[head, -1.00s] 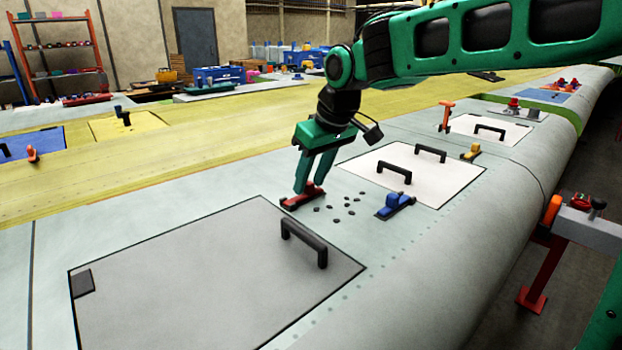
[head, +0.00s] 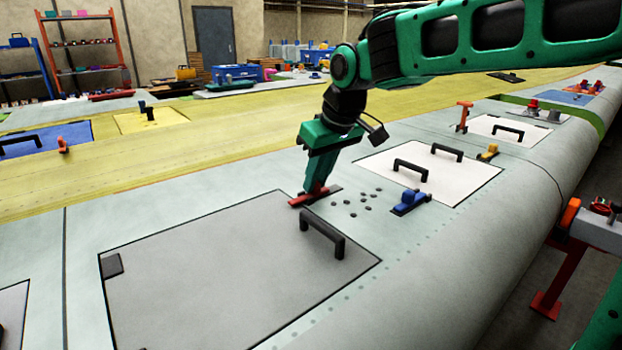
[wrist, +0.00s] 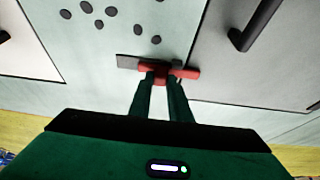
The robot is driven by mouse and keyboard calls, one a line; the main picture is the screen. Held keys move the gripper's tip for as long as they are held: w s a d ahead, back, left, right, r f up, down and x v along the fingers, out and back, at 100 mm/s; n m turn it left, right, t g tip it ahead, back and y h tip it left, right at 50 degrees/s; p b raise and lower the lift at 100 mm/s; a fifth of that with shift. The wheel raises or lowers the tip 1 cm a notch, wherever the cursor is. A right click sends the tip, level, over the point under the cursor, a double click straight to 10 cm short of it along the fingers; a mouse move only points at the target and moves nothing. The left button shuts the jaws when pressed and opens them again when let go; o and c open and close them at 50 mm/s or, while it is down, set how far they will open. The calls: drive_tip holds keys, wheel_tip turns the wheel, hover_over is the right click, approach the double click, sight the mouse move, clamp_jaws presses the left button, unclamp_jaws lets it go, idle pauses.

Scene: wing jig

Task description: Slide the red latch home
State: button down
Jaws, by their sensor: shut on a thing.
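The red latch (head: 302,202) lies on the pale wing skin, close to the far right corner of the grey panel (head: 230,255). My gripper (head: 317,187) reaches down to it and is shut on its raised red part. In the wrist view the red latch (wrist: 185,72) shows between and beyond my fingertips (wrist: 161,80). Its red bar points toward the grey panel (wrist: 240,80) and touches or nearly touches its edge. A dark grey base strip (wrist: 128,61) shows at its other end. The fingers hide part of the latch.
Several dark round spots (head: 350,208) lie right of the latch. A blue latch (head: 410,202) sits by the white panel (head: 400,160), which has two black handles. A black handle (head: 322,235) stands up from the grey panel, near the gripper. Open wing skin lies left of the latch.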

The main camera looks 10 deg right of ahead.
drive_tip(key=shift+a, duration=0.2)
drive_tip(key=c, duration=1.6)
unclamp_jaws()
drive_tip(key=shift+s+a, duration=0.1)
drive_tip(key=shift+c, duration=0.2)
drive_tip(key=shift+r, duration=0.15)
drive_tip(key=v, duration=1)
drive_tip(key=shift+d+r, duration=0.15)
drive_tip(key=shift+d, duration=0.05)
drive_tip(key=shift+s, duration=0.15)
